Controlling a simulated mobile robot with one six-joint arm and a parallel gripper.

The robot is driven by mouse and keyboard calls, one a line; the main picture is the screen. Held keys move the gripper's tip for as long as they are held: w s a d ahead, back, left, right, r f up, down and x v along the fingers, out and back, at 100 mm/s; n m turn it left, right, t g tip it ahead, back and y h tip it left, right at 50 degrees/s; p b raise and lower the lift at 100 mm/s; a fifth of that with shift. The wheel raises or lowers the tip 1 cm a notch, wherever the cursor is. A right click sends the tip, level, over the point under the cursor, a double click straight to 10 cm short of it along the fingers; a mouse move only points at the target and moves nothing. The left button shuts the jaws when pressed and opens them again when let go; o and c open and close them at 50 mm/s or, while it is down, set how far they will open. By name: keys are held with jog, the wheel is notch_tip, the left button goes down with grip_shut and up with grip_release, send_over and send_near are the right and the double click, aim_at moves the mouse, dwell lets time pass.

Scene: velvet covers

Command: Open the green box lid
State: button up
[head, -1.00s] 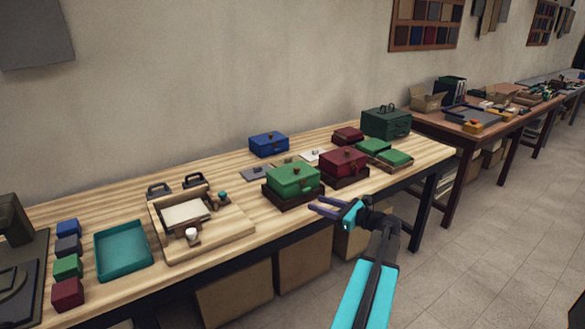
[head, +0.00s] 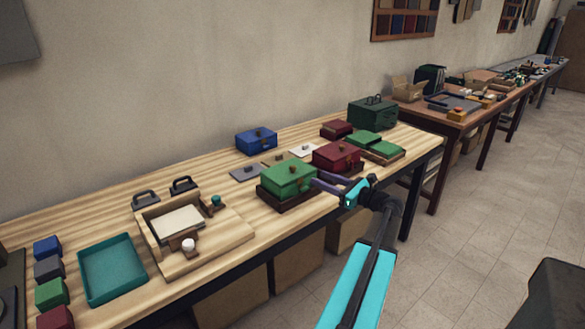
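The green box (head: 287,180) sits on a dark base near the front edge of the wooden table. Its lid is closed, with a small brown knob on top and a brass-coloured clasp on the front. My gripper (head: 320,183) is just right of the green box, at about the height of its body in the picture. Its two dark purple fingers point left toward the box and look parted, with nothing seen between them. I cannot tell whether a fingertip touches the box.
A dark red box (head: 336,155) stands close behind my gripper. A blue box (head: 256,141) and a dark green case (head: 372,112) are farther back. A wooden fixture (head: 204,256) and a teal tray (head: 112,294) lie to the left. Bare tabletop lies between fixture and green box.

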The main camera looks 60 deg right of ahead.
aim_at(293, 166)
jog(key=shift+w, duration=0.15)
jog(key=w, duration=0.4)
jog(key=w+d+p, duration=0.1)
jog(key=w, duration=0.4)
jog(key=w+p, duration=0.1)
jog(key=w, duration=0.3)
jog(key=shift+w+d, duration=0.2)
jog(key=shift+d, duration=0.15)
grip_shut()
